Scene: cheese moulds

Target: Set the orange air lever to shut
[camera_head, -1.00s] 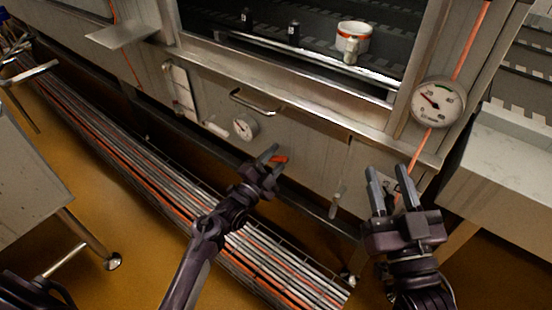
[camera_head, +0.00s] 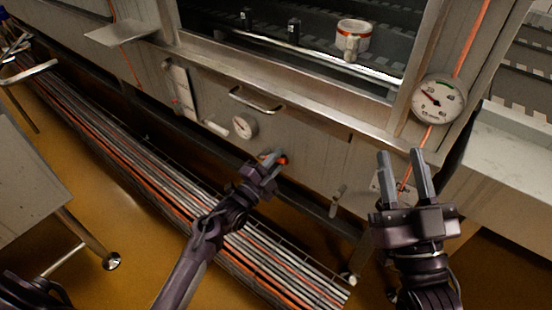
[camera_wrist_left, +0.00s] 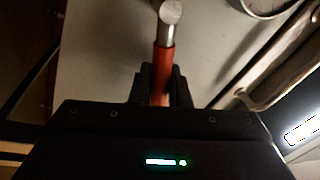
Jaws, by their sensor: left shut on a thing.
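The orange air lever (camera_head: 283,160) sits low on the machine's front panel, partly hidden by my left gripper (camera_head: 271,162). In the left wrist view the lever (camera_wrist_left: 162,62) is an orange-red handle on a round metal pivot, and it runs down between the two dark fingers of my left gripper (camera_wrist_left: 163,88). The left gripper is shut on the lever. My right gripper (camera_head: 403,168) is at the right, in front of the panel below the large gauge. Its fingers are apart with nothing between them.
A large gauge (camera_head: 437,99) is at the upper right. A metal lever (camera_head: 338,200) hangs right of the orange one. A white-and-red container (camera_head: 353,36) stands in the window. Pipes run below.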

